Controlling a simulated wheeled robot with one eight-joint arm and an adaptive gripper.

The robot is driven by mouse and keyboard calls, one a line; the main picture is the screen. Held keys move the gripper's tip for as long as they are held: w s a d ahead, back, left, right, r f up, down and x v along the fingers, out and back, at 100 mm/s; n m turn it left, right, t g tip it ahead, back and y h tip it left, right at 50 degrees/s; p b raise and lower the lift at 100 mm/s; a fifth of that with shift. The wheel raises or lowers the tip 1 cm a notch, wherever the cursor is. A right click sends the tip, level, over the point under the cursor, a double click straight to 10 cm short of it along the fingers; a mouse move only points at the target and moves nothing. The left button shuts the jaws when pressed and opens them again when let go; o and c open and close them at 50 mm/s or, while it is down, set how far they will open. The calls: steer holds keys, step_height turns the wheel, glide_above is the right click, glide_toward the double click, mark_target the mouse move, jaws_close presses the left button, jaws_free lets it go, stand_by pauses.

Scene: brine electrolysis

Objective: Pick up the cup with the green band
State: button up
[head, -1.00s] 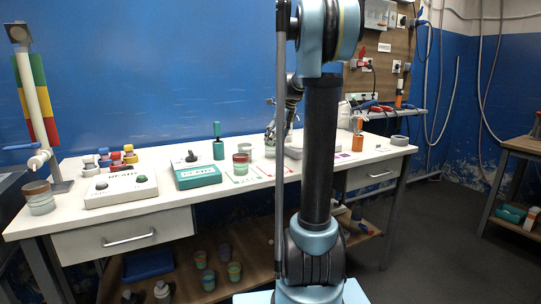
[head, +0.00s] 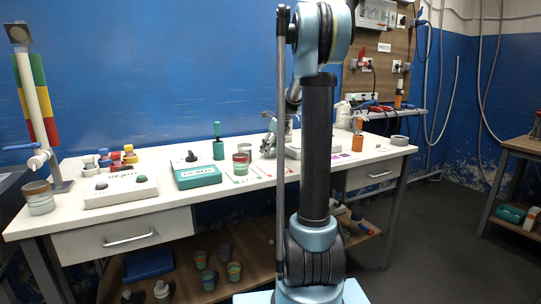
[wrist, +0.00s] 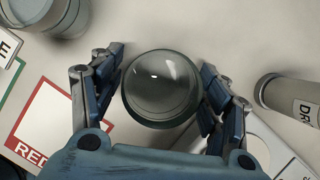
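In the wrist view, a round glass cup (wrist: 162,88) with a dark grey-green tint sits between the two fingers of my gripper (wrist: 162,62). I look down on its top, and a green band cannot be made out clearly. The fingers stand on either side, with a narrow gap at the left; firm contact is not visible. In the head view, my gripper (head: 270,140) is small and low over the bench, partly behind my arm.
A red-framed card (wrist: 45,125) lies below left of the cup. A labelled grey cylinder (wrist: 290,95) is at the right. The bench (head: 120,200) also holds a green-based box (head: 197,176) and a white button box (head: 121,190). Several banded cups (head: 234,271) stand on the lower shelf.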

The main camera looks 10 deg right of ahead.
steer(key=c, duration=1)
steer(key=shift+r, duration=0.1)
